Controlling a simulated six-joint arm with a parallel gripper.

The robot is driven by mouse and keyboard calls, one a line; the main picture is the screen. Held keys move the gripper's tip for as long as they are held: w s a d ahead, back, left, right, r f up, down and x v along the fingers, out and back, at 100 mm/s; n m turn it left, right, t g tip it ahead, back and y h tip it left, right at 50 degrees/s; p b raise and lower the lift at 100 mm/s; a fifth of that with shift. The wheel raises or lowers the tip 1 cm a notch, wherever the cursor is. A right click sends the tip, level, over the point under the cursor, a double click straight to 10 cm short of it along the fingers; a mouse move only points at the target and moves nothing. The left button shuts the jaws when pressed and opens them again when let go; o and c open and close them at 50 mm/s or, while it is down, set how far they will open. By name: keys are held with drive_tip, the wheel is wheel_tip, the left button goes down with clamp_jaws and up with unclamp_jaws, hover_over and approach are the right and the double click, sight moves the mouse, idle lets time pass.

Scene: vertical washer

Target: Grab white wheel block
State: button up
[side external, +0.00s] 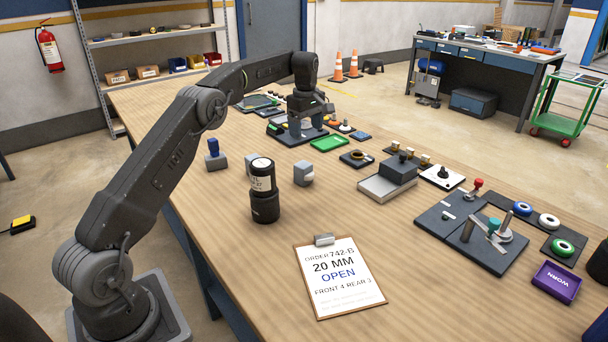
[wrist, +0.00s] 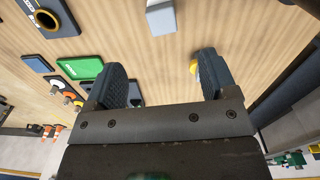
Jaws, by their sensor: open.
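My gripper (side external: 306,128) points down over the far part of the bench, close to a dark board with coloured parts. In the wrist view its two dark fingers (wrist: 162,68) are spread apart with nothing held between them. A pale grey-white block (side external: 303,173) stands on the bare wood nearer the camera, apart from my gripper. A pale block (wrist: 161,17) also shows at the top of the wrist view, beyond the fingertips. Small wheel-like discs, orange and white (wrist: 57,86), lie left of the fingers. I cannot tell for certain which piece is the white wheel block.
A green tray (side external: 329,143) lies beside my gripper. A black cylinder (side external: 264,190) and a blue-topped block (side external: 214,154) stand in front. A fixture plate (side external: 470,255), a purple bin (side external: 556,282) and an order clipboard (side external: 340,278) lie nearer. Bare wood separates many items.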

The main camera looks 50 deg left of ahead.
sight(304, 164)
drive_tip(key=shift+n, duration=0.5)
drive_tip(key=f, duration=0.3)
drive_tip(key=a+f, duration=0.1)
drive_tip(key=f, duration=0.6)
drive_tip(key=shift+w+a+f, duration=0.15)
drive_tip(key=shift+a+f, duration=0.05)
drive_tip(key=shift+d+f, duration=0.15)
drive_tip(key=shift+f, duration=2.5)
drive_tip(key=shift+c, duration=0.3)
drive_tip(key=c, duration=1)
drive_tip(key=shift+r, duration=0.1)
